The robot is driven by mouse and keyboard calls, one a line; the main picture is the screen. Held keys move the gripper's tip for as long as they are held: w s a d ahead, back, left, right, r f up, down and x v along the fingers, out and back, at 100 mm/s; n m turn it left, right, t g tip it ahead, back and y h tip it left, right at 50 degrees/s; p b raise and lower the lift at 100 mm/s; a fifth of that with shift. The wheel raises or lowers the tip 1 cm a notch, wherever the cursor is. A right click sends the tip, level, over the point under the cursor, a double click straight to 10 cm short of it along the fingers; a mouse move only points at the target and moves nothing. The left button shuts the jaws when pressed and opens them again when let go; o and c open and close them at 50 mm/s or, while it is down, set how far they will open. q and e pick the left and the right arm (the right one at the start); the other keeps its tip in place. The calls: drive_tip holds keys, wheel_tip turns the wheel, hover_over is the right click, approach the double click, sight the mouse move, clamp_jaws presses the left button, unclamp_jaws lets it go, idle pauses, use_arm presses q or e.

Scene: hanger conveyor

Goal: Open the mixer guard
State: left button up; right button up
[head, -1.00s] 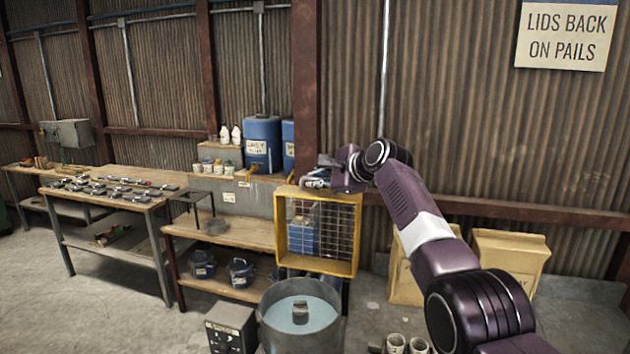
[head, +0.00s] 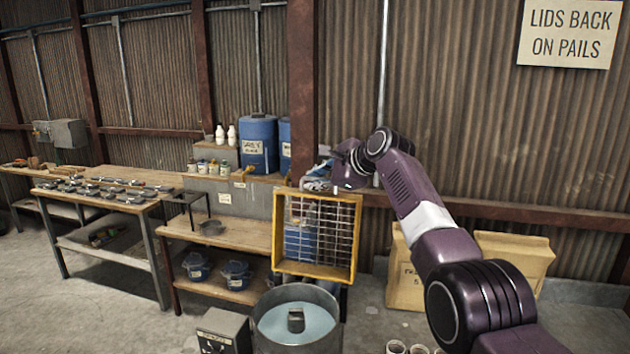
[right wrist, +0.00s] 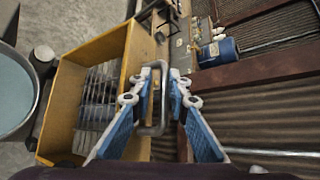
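The mixer guard is a yellow frame with wire mesh (head: 278,232). It stands raised at the back edge of the round grey mixer tub (head: 264,330), which holds pale blue liquid. The guard also shows on the left of the right wrist view (right wrist: 72,75). My right gripper (head: 318,180) is at the guard's top edge, small and partly hidden by its wrist in the head view. In the right wrist view its blue-padded fingers (right wrist: 163,84) are apart, with the grey guard handle (right wrist: 164,105) between them. A gap shows between handle and right finger. My left gripper is out of view.
A shelf bench (head: 235,236) with blue containers stands left of the guard. A tool table (head: 105,196) is farther left. A grey control box (head: 222,330) stands beside the tub. Paper sacks (head: 405,285) stand under my right arm.

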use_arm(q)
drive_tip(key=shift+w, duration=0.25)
use_arm(e)
drive_tip(key=v, duration=1.2)
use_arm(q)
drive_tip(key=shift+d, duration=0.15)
